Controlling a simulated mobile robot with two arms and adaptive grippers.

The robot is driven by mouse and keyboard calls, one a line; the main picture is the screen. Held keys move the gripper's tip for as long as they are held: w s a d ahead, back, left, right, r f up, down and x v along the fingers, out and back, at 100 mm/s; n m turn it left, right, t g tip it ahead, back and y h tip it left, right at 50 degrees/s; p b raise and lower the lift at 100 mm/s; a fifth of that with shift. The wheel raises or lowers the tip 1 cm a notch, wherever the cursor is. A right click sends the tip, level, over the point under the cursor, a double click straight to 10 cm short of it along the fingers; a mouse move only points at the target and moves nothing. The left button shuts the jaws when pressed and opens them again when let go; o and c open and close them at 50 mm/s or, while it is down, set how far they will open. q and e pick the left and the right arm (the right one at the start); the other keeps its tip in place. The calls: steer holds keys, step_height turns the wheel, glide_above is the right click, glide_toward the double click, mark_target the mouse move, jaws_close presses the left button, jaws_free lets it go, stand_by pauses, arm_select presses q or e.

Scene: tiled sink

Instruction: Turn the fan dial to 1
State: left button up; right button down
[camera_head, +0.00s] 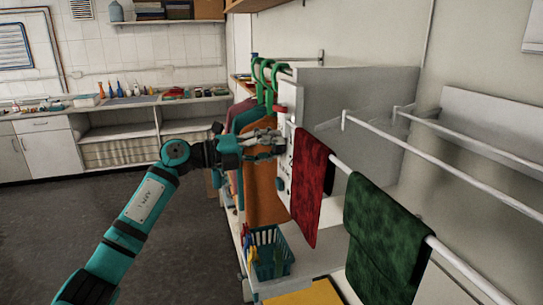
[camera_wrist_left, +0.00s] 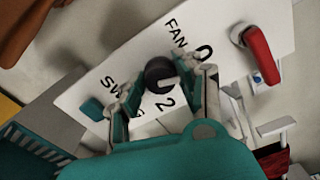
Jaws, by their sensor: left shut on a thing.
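The fan dial (camera_wrist_left: 159,73) is a round black knob with a light pointer mark, on a white panel (camera_wrist_left: 92,66). "FAN", "0" and "2" are printed around it; no "1" is readable, and my finger covers the panel to the right of the knob. The pointer mark lies on the knob's lower right side. My left gripper (camera_wrist_left: 165,88) has its fingers on either side of the knob and is shut on it. In the head view my left gripper (camera_head: 279,146) reaches the white panel (camera_head: 284,178) from the left, and the dial is hidden there. My right gripper is not in view.
A red lever (camera_wrist_left: 258,54) and a teal switch (camera_wrist_left: 92,109) sit on the same panel. Clothes on green hangers (camera_head: 262,80) hang just behind my gripper. A red towel (camera_head: 309,185) and a green towel (camera_head: 381,245) hang on a rail at right. A teal basket (camera_head: 270,255) stands below.

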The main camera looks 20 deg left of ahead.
arm_select(q)
steer(key=m+b, duration=0.2)
steer(key=m, duration=0.1)
steer(key=m+b, duration=0.1)
steer(key=b, duration=0.1)
steer(key=shift+f+m, duration=0.3)
steer(key=m+b, duration=0.2)
steer(key=shift+m, duration=0.4)
steer(key=shift+r+m+b, duration=0.1)
steer(key=shift+m+b, duration=0.35)
steer(key=shift+m, duration=0.05)
steer(key=o, duration=1.2)
steer(key=shift+r, duration=0.1)
steer(key=shift+c, duration=0.2)
steer(key=v, duration=1.2)
